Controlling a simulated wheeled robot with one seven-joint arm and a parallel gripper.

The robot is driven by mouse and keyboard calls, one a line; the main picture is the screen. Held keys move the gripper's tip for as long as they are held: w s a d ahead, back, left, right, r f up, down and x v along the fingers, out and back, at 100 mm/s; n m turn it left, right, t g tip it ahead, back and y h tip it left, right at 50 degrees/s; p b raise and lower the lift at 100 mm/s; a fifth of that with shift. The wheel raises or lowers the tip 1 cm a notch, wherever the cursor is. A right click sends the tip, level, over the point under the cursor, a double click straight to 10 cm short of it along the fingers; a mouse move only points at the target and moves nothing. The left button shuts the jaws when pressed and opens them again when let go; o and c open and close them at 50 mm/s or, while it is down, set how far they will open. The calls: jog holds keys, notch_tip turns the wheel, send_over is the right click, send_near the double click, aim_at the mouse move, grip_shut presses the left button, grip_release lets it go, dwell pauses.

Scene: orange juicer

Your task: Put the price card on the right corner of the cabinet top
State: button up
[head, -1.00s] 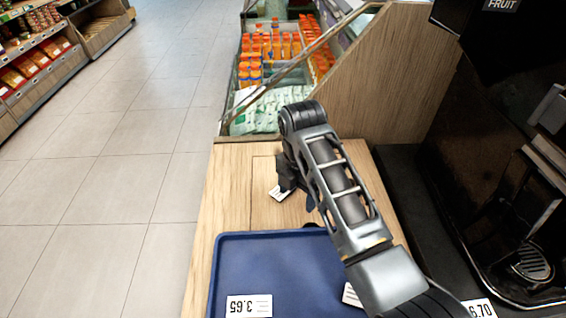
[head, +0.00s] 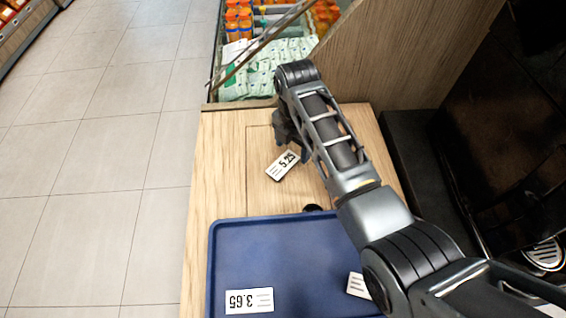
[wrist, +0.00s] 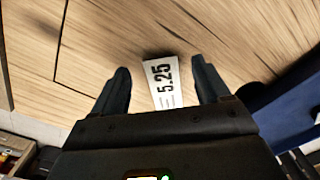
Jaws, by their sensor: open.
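A white price card marked 5.25 (head: 283,165) is over the light wooden cabinet top (head: 225,180), beyond the blue tray and turned at an angle. In the wrist view, the same card (wrist: 160,82) lies between the two spread fingers, with gaps on both sides. It looks flat on or close to the wood; I cannot tell if it touches. My gripper (head: 292,143) is open just behind the card in the head view, partly hidden by my own arm. Its dark fingers also show in the wrist view (wrist: 161,70).
A blue tray (head: 275,240) covers the near cabinet top, holding a 3.65 card (head: 249,301) and another card (head: 358,286). A wooden panel (head: 395,55) and dark machine (head: 510,150) stand at right. A glass-sided display case (head: 275,68) is beyond. Wood left of the card is bare.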

jog(key=shift+f, duration=1.15)
jog(key=c, duration=1.2)
